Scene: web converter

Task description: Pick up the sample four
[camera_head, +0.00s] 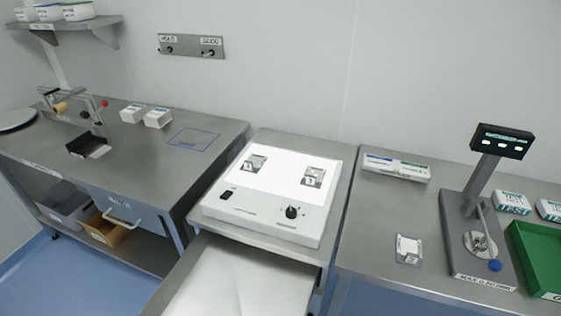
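Several small flat square samples are in view, but their markings are too small to tell which is sample four. One sample (255,163) lies at the left on the lit white panel of the light box (226,214). Another sample (313,177) lies at the right of the same panel. A third sample (408,249), silvery with a white label, lies on the right steel table, left of the test stand. My gripper is not in view.
The test stand (476,232) with a display rises on the right table (368,228), beside a green tray (530,262) and white boxes. A white-topped surface (215,285) juts forward below the light box. The left bench (130,175) holds a small fixture and boxes.

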